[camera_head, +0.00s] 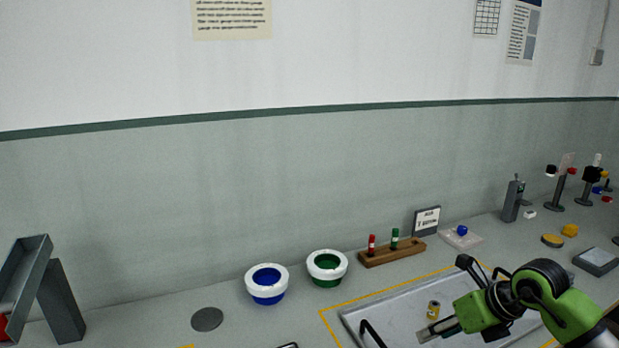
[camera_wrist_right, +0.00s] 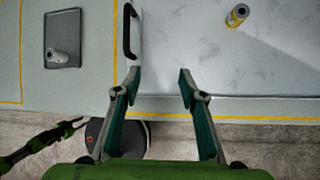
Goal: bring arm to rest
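My right gripper (camera_head: 446,299) is over the grey tray (camera_head: 385,313) at the lower right of the head view. In the right wrist view its two fingers (camera_wrist_right: 160,76) are spread apart with nothing between them. A small yellow spool (camera_head: 433,310) is in the tray near the gripper; it also shows in the right wrist view (camera_wrist_right: 237,16), beyond and right of the fingers, apart from them. A green and black arm part (camera_wrist_right: 45,143), probably my left arm, shows at the lower left of the right wrist view. Its finger state is unclear.
A blue-lined bowl (camera_head: 267,283) and green-lined bowl (camera_head: 327,267) stand left of the tray. A wooden rack (camera_head: 392,252) holds red and green spindles behind it. A grey stand (camera_head: 60,300) is far left. A black handle (camera_wrist_right: 130,32) edges the tray. Instruments occupy the back right.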

